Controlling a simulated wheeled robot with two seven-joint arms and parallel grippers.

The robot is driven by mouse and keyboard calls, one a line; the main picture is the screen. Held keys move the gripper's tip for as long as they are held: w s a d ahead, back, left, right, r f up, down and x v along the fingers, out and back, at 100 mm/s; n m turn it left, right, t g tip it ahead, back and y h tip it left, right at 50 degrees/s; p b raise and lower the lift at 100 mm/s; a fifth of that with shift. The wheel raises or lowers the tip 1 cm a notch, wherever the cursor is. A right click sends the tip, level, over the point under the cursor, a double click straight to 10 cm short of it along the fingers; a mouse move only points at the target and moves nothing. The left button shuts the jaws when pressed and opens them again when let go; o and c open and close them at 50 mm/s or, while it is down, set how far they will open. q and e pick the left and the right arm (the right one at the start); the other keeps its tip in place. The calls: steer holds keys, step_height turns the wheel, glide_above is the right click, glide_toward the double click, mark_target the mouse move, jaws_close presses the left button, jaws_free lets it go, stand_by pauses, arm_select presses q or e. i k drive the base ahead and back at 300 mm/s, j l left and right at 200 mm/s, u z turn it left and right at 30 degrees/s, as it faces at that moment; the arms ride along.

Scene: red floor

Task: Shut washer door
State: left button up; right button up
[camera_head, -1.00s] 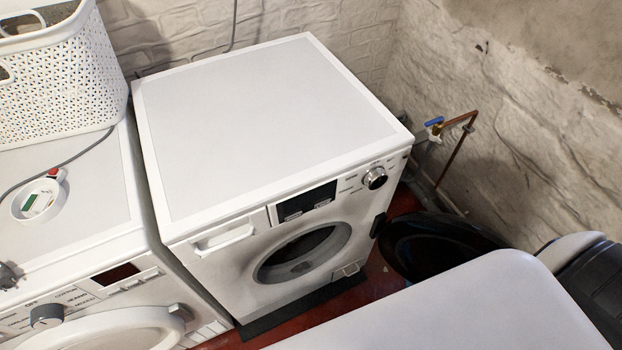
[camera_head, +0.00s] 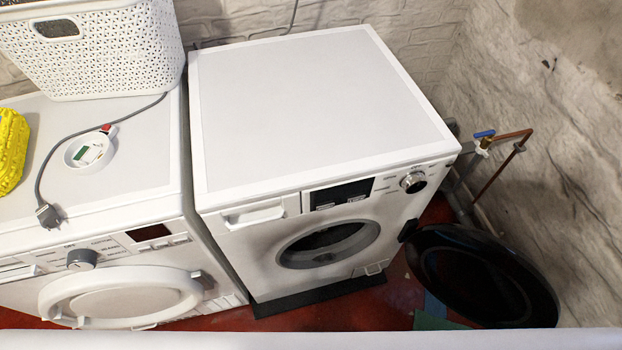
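A white washer (camera_head: 320,110) stands at the centre in the head view, with its round drum opening (camera_head: 328,243) showing on the front. Its round black door (camera_head: 482,277) is swung wide open to the right, hinged at the right side of the front and reaching out towards the stone wall. The drum opening is uncovered and its inside looks dark. Neither of my grippers is in view.
A second white machine (camera_head: 100,220) stands on the left, its round door shut. On it are a white basket (camera_head: 110,70), a yellow item (camera_head: 10,150), a plug with grey cable (camera_head: 48,214) and a small round device (camera_head: 88,150). Pipes (camera_head: 500,160) run along the right wall.

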mark_target(478, 275)
steer(key=i+l+z, duration=0.1)
steer(key=z, duration=0.4)
steer(key=i+l+z, duration=0.1)
steer(key=z, duration=0.35)
steer(key=i+z, duration=0.1)
steer(key=z, duration=0.4)
steer(key=i+z, duration=0.15)
steer(key=z, duration=0.35)
steer(key=i+j, duration=0.1)
steer(key=i, duration=0.3)
